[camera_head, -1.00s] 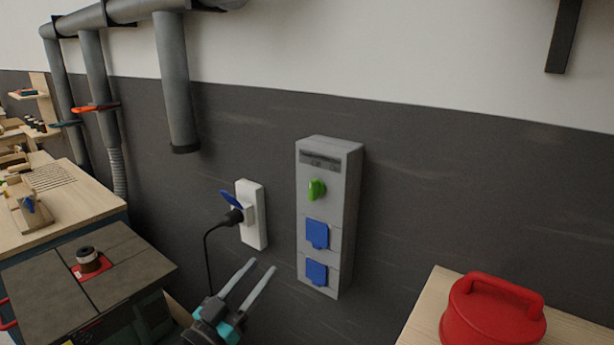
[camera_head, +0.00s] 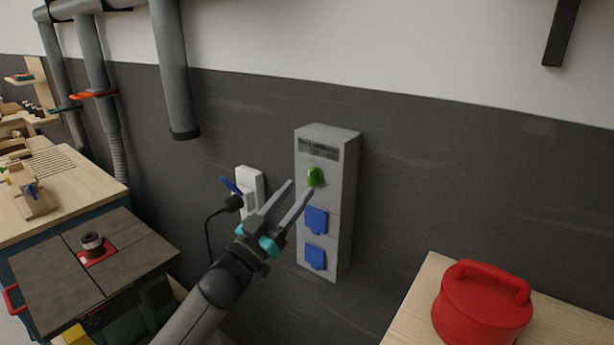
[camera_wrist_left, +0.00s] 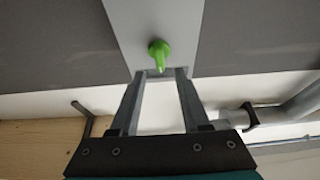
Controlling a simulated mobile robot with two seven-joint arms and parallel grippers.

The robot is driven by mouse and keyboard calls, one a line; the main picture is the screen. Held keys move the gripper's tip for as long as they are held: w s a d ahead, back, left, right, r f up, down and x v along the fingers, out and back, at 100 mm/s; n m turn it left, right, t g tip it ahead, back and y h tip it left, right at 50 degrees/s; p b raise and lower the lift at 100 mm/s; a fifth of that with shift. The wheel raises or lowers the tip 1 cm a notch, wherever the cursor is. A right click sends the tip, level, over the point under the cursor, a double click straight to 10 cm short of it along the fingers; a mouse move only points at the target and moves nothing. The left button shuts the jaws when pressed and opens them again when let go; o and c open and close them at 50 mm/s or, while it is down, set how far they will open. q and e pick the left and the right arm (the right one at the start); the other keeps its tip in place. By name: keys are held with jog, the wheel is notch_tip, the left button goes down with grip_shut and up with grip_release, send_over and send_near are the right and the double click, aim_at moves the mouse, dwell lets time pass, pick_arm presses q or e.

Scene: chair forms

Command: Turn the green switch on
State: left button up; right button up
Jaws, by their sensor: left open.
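The green switch (camera_head: 315,176) is a rotary knob on the upper part of a grey wall box (camera_head: 346,205). In the left wrist view the green switch (camera_wrist_left: 159,53) lies just past the fingertips, centred between them. My left gripper (camera_head: 302,187) is open and empty, its fingers pointing up at the knob from the lower left. It also shows in the left wrist view (camera_wrist_left: 160,76). In the head view one fingertip is close to the knob; I cannot tell whether it touches. My right gripper is not in view.
Two blue socket covers (camera_head: 316,220) sit below the knob on the box. A white outlet (camera_head: 250,187) with a black plug is to the left. A red lidded container (camera_head: 482,310) stands on a wooden table at the lower right. A workbench stands at the left.

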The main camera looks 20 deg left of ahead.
aim_at(309, 177)
pick_arm(q)
jog(key=shift+x, duration=2.4)
grip_shut()
